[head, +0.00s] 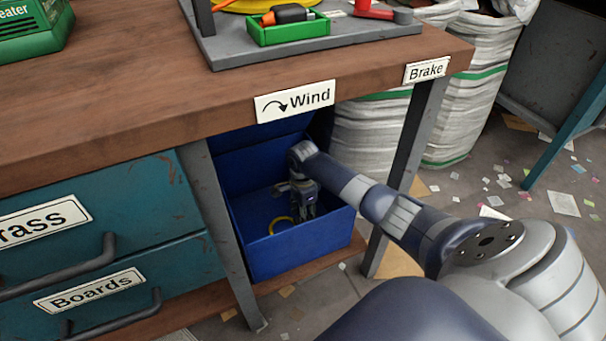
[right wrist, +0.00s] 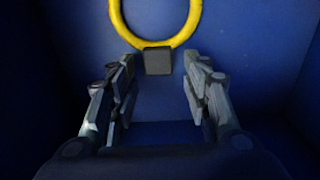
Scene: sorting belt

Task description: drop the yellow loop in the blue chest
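The blue chest (head: 300,250) stands open under the workbench, its lid tilted up at the back. The yellow loop (head: 271,227) is inside the chest, low down behind its front wall and partly hidden. In the right wrist view the yellow loop (right wrist: 117,27) shows with a dark grey block (right wrist: 158,61) at its lower edge. My right gripper (head: 305,211) reaches down into the chest beside the loop. Its fingers (right wrist: 160,72) are apart, with gaps on both sides of the block, so it holds nothing. My left gripper is out of view.
The wooden bench top (head: 130,95) overhangs the chest, with a grey bench leg (head: 408,160) to the right and teal drawers (head: 130,205) to the left. White sacks (head: 465,100) stand behind. Scraps litter the floor at right.

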